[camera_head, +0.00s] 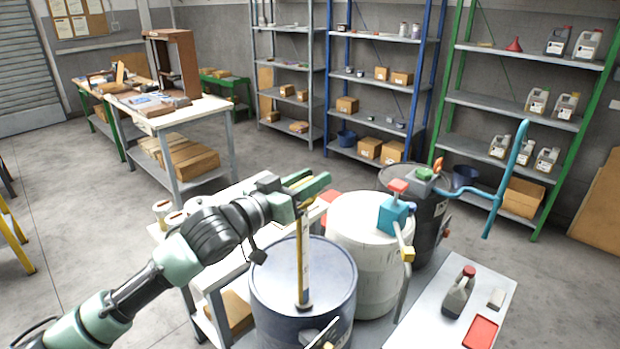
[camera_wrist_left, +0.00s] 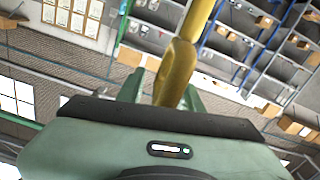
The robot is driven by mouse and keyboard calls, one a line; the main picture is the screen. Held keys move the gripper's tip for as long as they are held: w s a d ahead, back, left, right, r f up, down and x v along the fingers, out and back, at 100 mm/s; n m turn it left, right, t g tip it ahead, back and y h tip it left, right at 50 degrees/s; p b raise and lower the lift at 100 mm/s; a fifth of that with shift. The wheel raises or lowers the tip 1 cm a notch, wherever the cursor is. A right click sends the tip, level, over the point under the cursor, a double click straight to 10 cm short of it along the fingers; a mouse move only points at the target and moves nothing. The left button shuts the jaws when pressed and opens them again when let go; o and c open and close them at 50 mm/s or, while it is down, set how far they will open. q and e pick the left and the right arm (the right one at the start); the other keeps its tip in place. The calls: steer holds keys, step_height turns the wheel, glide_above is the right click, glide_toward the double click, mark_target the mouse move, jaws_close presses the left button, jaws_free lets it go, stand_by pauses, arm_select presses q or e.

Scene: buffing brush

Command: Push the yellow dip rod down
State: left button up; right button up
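The yellow dip rod (camera_head: 299,262) stands upright in the top of the dark blue-grey drum (camera_head: 268,310), with a pale scale strip beside it. My left gripper (camera_head: 310,185) is at the rod's upper end, well above the lid, its green fingers pointing right. In the left wrist view, the yellow rod (camera_wrist_left: 178,70) runs up the picture in front of the palm. The green fingers (camera_wrist_left: 163,90) show on either side of it, the right one partly hidden behind the rod. Whether they press on the rod I cannot tell. My right gripper is not in view.
A white drum (camera_head: 358,250) with a blue-and-red pump stands close on the right, a black drum (camera_head: 435,225) behind it. A grey bench (camera_head: 420,335) with a bottle (camera_head: 458,295) and a red tray (camera_head: 481,332) is at front right. Shelves line the back wall.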

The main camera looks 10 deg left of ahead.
arm_select(q)
jaws_close()
stand_by(1.3)
